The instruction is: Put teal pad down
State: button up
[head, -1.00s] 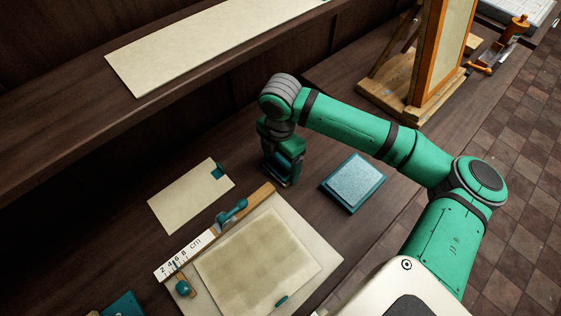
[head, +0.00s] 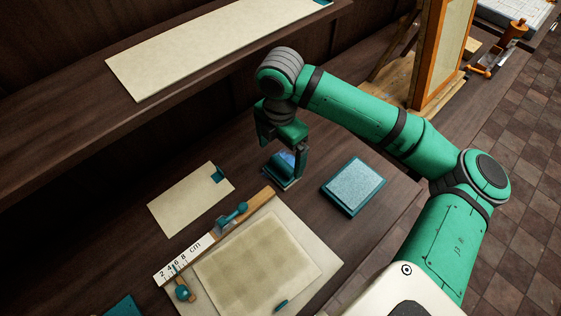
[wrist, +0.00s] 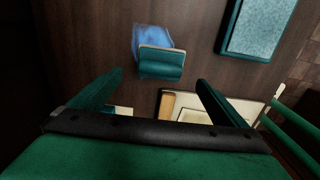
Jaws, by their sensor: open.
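The teal pad (head: 280,167) rests on the dark bench beneath my gripper (head: 284,150). In the wrist view its rounded teal body (wrist: 161,65) has a pale edge, and a blue patch (wrist: 152,40) shows beside it. I cannot tell whether that patch is on the bench or part of the pad. My gripper also shows in the wrist view (wrist: 160,78), with its fingers spread wide, empty and apart from the pad.
A teal tray with a light blue speckled surface (head: 354,184) lies right of the pad. A cream card (head: 190,198) lies to the left. A pale board with a sheet (head: 258,260) and a marked ruler (head: 187,256) is in front. A shelf (head: 80,140) runs behind.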

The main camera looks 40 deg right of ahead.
aim_at(281, 164)
jog(key=shift+r, duration=2.7)
